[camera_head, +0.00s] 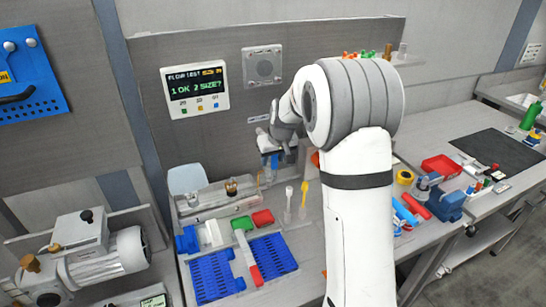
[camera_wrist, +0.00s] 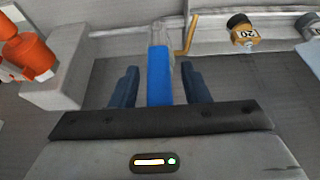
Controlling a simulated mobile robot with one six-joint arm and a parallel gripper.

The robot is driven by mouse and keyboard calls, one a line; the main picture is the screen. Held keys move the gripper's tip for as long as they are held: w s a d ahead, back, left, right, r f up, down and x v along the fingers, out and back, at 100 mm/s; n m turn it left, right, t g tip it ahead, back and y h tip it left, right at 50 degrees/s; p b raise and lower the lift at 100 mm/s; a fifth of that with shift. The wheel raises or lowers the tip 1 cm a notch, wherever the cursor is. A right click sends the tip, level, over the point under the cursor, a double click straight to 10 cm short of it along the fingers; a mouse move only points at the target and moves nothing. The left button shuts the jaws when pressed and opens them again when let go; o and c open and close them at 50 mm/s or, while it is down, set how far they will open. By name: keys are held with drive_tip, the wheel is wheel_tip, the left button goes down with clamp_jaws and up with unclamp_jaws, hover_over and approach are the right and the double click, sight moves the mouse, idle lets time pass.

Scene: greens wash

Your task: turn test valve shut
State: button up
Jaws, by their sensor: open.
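My gripper (camera_head: 272,160) is near the back wall of the bench in the head view, below the grey speaker box. In the wrist view my gripper (camera_wrist: 159,74) is open, with one dark blue finger on each side of a bright blue bar (camera_wrist: 159,78). The bar has a clear or pale upper end and a gap shows on both sides of it. It may be the test valve's handle, but I cannot tell for certain. A bent yellow rod (camera_wrist: 188,36) stands just right of it. In the head view my arm hides much of this spot.
A brass fitting marked 20 (camera_wrist: 243,32) is at the upper right of the wrist view. An orange part (camera_wrist: 28,55) and a grey block (camera_wrist: 60,65) are at left. On the bench are blue racks (camera_head: 213,278) and a red tray (camera_head: 441,166). A display panel (camera_head: 195,91) hangs behind.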

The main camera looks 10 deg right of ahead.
drive_tip(key=shift+c, duration=0.4)
clamp_jaws()
